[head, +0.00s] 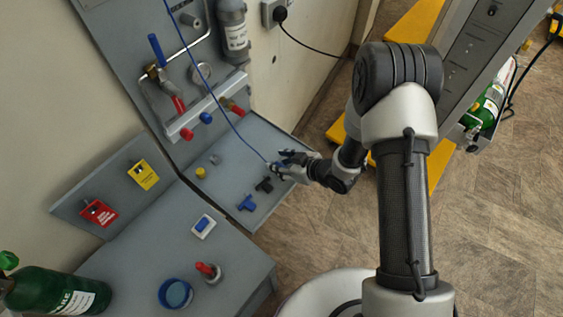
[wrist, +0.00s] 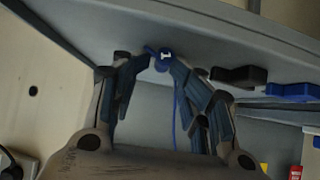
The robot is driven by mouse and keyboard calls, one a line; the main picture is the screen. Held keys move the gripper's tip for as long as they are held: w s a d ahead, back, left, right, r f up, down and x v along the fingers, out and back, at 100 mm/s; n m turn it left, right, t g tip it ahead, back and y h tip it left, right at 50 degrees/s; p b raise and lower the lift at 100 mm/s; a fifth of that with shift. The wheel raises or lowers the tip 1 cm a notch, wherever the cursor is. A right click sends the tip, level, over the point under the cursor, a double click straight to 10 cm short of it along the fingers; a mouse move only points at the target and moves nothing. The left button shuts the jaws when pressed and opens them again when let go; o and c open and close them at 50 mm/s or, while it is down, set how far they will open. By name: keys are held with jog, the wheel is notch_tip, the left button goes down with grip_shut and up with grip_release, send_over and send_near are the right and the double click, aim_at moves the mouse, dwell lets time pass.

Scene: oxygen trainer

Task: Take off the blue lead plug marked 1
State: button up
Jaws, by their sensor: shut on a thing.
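The blue lead plug (wrist: 163,57) marked with a white 1 sits between my fingertips in the wrist view, against the grey panel surface. My gripper (wrist: 158,66) is shut on it, one dark fingertip at each side. The plug's blue lead (wrist: 176,108) runs between the fingers. In the head view my gripper (head: 277,164) is low over the right part of the grey shelf panel, and the lead (head: 220,107) rises from it to the top left. My fingers hide the plug there. I cannot tell whether the plug is still seated.
Close to my gripper are a black tee-shaped part (head: 264,185) and a blue tee-shaped part (head: 246,203). A yellow knob (head: 200,173) stands to the left. A rail with red and blue fittings (head: 207,118) is behind.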

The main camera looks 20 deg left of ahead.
jog(key=v, duration=1.2)
dwell(0.4)
